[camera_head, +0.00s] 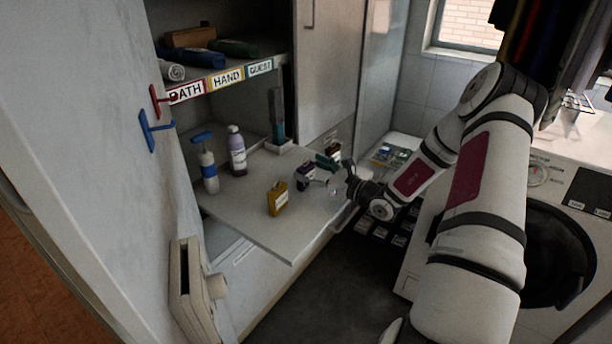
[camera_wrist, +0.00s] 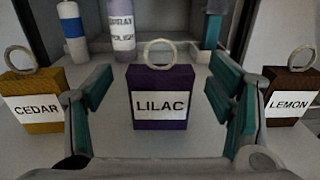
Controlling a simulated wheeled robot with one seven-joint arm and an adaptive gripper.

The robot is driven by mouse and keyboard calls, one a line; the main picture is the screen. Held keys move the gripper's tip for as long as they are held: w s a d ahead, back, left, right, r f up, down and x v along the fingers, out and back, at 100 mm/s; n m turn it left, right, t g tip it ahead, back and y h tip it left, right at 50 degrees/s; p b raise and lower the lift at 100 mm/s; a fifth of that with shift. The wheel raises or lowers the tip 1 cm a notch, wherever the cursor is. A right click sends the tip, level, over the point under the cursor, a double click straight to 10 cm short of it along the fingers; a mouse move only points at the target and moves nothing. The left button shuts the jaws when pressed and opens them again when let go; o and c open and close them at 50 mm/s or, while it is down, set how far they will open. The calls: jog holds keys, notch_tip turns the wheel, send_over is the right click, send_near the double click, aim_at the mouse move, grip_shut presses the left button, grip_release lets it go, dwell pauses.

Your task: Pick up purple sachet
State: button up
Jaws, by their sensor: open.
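The purple sachet (camera_wrist: 161,88), labelled LILAC and topped with a ring, stands upright on the counter. In the wrist view it is centred between the two teal-padded fingers of my gripper (camera_wrist: 162,100), which are open and apart from its sides. In the head view my gripper (camera_head: 327,172) reaches in from the right over the counter, and the purple sachet (camera_head: 304,174) shows beside its fingers, partly covered. Whether the fingers reach fully around it is not clear.
A yellow CEDAR sachet (camera_wrist: 35,103) stands left and a brown LEMON sachet (camera_wrist: 290,95) right, each near a finger. Behind are a SPRAY POLISH bottle (camera_head: 237,150) and a blue-topped bottle (camera_head: 208,168). The counter front (camera_head: 285,235) is clear.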

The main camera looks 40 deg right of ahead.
jog(key=shift+x, duration=1.05)
jog(key=c, duration=1.2)
jog(key=shift+r, duration=0.15)
jog(key=shift+r, duration=0.55)
notch_tip(320, 180, up, 2)
jog(key=shift+r, duration=0.2)
jog(key=a+v, duration=0.1)
jog(key=v, duration=0.4)
jog(key=a+r+v, duration=0.1)
jog(key=v, duration=0.4)
jog(key=s+a+v, duration=0.1)
jog(key=v, duration=0.4)
jog(key=shift+s+a+r, duration=0.15)
jog(key=shift+s, duration=0.15)
